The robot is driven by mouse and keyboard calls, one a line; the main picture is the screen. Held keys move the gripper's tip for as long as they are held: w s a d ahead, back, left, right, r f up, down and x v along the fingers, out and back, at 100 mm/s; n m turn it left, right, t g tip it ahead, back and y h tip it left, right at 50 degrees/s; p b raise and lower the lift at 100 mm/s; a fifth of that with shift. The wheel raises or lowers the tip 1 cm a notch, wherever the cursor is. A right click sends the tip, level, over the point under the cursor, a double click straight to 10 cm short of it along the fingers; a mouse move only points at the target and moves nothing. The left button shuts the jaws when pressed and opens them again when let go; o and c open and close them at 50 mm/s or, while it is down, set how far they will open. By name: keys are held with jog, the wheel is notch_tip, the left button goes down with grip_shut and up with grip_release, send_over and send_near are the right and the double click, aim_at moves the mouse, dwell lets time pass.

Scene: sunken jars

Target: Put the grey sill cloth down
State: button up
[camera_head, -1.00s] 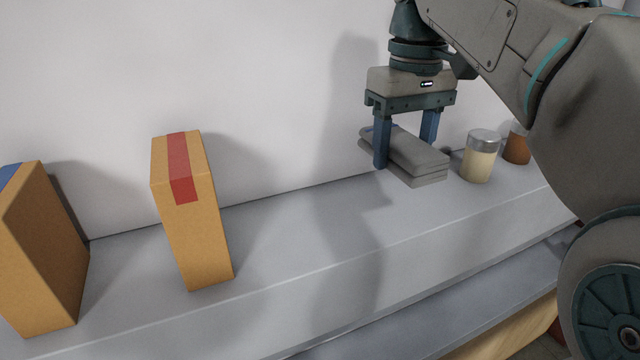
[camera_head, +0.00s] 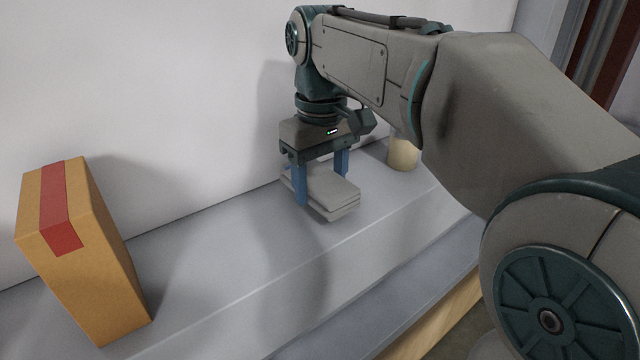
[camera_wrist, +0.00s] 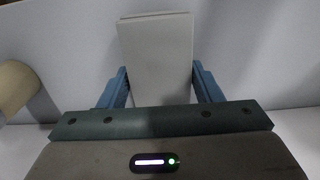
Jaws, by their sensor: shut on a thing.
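The grey sill cloth (camera_head: 334,189) is a folded, layered flat pad. My gripper (camera_head: 322,184) is shut on it, with one blue finger on each side, over the grey sill (camera_head: 215,255). In the head view the cloth looks level and at or just above the sill; I cannot tell whether it touches. In the wrist view the cloth (camera_wrist: 157,55) extends out from between the two fingers of my gripper (camera_wrist: 160,88).
A tan box with red tape (camera_head: 80,250) stands on the sill at the left. A cream jar (camera_head: 402,154) stands just right of my gripper, partly hidden by my arm. The sill between box and cloth is clear. A white wall (camera_head: 150,80) runs behind.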

aim_at(321, 178)
jog(key=shift+f, duration=0.6)
jog(key=shift+f, duration=0.2)
jog(key=o, duration=0.9)
jog(key=shift+o, duration=0.2)
jog(key=shift+r, duration=0.15)
notch_tip(321, 178, up, 12)
